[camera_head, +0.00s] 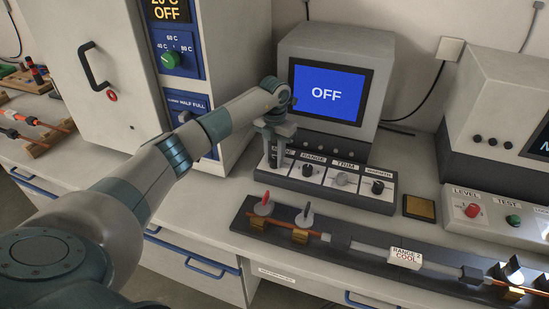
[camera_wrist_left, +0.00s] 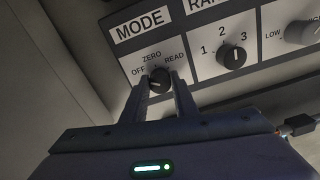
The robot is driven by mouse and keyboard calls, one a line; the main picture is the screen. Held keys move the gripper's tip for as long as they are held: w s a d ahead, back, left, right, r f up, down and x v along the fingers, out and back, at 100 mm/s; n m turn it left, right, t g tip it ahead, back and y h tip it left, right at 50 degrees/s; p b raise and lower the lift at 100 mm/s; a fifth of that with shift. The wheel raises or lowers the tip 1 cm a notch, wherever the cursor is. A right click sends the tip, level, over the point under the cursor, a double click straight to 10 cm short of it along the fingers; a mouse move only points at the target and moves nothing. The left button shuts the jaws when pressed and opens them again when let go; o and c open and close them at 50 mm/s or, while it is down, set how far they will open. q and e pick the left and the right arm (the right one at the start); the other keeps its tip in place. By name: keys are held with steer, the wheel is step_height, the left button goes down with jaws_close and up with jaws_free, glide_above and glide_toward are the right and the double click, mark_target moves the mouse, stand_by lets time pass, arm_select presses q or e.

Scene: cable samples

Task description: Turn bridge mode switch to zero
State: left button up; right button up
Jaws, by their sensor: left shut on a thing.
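The bridge is a grey box with a blue screen (camera_head: 326,93) reading OFF. A sloped dark panel with several white-plated knobs runs along its front. The black mode switch knob (camera_wrist_left: 159,80) sits at the panel's left end under the label MODE, with OFF, ZERO and READ around it. My left gripper (camera_head: 273,158) is shut on this knob, one finger on each side, as the left wrist view (camera_wrist_left: 160,92) shows. In the head view the gripper hides the knob. I cannot tell clearly which mark the knob points at. My right gripper is out of view.
To the right of MODE are the range knob (camera_wrist_left: 231,54), pointing near 2, and the trim knob (camera_head: 341,179). A tall oven cabinet (camera_head: 95,60) stands close on the left. A cable fixture (camera_head: 340,240) lies in front. A brass-coloured block (camera_head: 419,207) sits to the right.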

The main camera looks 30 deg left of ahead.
arm_select(q)
steer(key=shift+a+m, duration=0.1)
steer(key=shift+m, duration=0.2)
steer(key=shift+f+m+b, duration=0.1)
steer(key=shift+m+b, duration=0.75)
steer(key=shift+m, duration=0.05)
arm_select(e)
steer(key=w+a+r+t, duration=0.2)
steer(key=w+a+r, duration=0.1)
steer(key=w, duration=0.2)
arm_select(q)
steer(key=m+b, duration=0.1)
steer(key=m, duration=0.1)
steer(key=shift+m+b, duration=0.3)
steer(key=shift+b, duration=0.05)
steer(key=m+b, duration=0.1)
steer(key=m, duration=0.2)
steer(key=shift+m+b, duration=0.3)
steer(key=shift+b, duration=0.1)
steer(key=shift+m+b, duration=0.55)
steer(key=shift+m, duration=0.85)
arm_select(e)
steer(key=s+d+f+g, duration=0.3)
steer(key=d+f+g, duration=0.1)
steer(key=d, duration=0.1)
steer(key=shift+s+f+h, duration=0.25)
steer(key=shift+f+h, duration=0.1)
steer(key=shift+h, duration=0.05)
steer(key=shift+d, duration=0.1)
